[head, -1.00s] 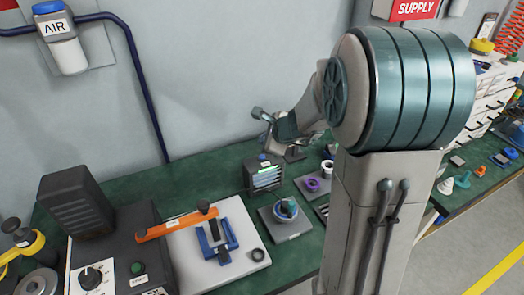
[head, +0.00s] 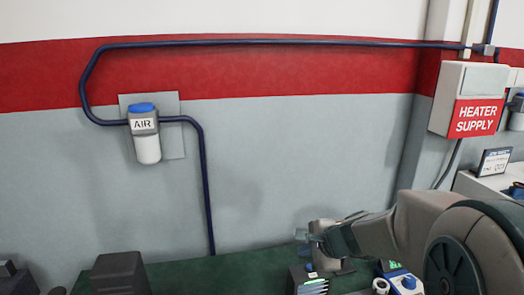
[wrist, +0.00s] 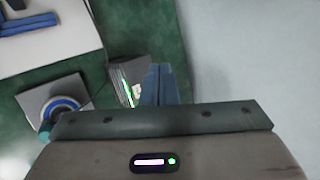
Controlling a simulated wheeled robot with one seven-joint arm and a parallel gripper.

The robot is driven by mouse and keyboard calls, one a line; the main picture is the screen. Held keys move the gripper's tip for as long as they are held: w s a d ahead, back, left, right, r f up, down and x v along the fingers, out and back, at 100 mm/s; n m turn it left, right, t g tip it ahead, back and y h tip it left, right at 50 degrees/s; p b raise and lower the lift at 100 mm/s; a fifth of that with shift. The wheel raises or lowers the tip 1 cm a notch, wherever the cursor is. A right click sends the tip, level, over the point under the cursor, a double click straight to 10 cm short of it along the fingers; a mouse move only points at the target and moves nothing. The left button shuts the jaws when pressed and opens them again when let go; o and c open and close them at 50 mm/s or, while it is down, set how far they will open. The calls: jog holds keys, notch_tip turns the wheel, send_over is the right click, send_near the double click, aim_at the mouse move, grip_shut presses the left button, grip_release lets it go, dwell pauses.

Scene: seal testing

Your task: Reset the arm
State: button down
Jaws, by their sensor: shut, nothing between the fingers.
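My arm reaches in from the lower right of the head view.
The green bench (head: 215,272) runs below the grey wall. A grey plate (wrist: 35,98) carries a blue-and-white ring part. An AIR unit (head: 147,135) and a HEATER SUPPLY box (head: 468,98) hang on the wall.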

jog(key=s+d+n+g+h, duration=0.1)
jog(key=s+n+g+h, duration=0.1)
jog(key=s+n, duration=0.6)
jog(key=s+d+r+n+g+h, duration=0.1)
jog(key=s+d+n+g+h, duration=0.1)
jog(key=s+n, duration=0.6)
jog(key=s, duration=0.5)
jog(key=shift+s+r+n+h, duration=0.2)
jog(key=shift+s+n+h, duration=0.05)
jog(key=shift+n+h, duration=0.05)
